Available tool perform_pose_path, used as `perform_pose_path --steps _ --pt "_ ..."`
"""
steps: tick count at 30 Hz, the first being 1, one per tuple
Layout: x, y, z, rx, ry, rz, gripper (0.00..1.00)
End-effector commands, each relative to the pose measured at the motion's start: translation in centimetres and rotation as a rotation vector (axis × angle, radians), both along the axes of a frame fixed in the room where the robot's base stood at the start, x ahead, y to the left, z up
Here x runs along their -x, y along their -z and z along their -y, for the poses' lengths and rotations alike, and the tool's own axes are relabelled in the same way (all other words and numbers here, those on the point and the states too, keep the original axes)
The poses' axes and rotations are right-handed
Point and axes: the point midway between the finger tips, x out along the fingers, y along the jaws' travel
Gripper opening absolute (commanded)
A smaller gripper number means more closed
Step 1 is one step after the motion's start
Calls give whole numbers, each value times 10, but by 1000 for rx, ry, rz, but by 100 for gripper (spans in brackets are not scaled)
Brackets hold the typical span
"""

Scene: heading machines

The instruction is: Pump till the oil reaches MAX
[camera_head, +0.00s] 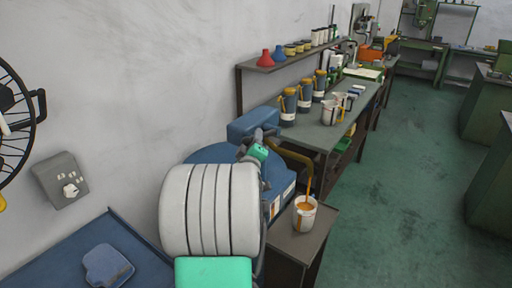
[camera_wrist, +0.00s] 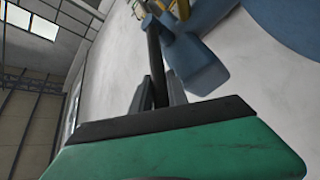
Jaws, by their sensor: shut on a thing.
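A blue drum (camera_head: 215,153) lies beside the wall with a blue pump body (camera_head: 254,124) above it; the pump body also shows in the wrist view (camera_wrist: 197,62). A yellow spout (camera_head: 290,154) curves out to the right. A thin orange line of oil (camera_head: 309,188) runs down from it into a white jug (camera_head: 304,222). Orange oil shows inside the jug; its level against any MAX mark is too small to read. My gripper (camera_wrist: 160,92) is shut on the dark pump handle (camera_wrist: 154,58). In the head view my arm partly hides the drum and handle.
The jug stands on a small dark stand (camera_head: 291,245). Behind it, a workbench (camera_head: 325,136) carries several canisters and jugs, below a wall shelf (camera_head: 262,67). A blue table (camera_head: 75,262) and grey switch box (camera_head: 61,181) are at left. Green floor (camera_head: 400,180) is open at right.

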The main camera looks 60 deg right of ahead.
Motion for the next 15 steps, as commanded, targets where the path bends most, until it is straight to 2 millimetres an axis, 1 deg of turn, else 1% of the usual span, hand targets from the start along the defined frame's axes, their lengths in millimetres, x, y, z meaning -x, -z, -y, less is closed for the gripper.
perform_pose_path --steps 1,9,14,15 --pt "-1 12 -1 22 -1 0 0" --pt "-1 6 -2 57 -1 -8 0" --pt "-1 6 -2 56 -1 -8 0" --pt "-1 6 -2 56 -1 -8 22"
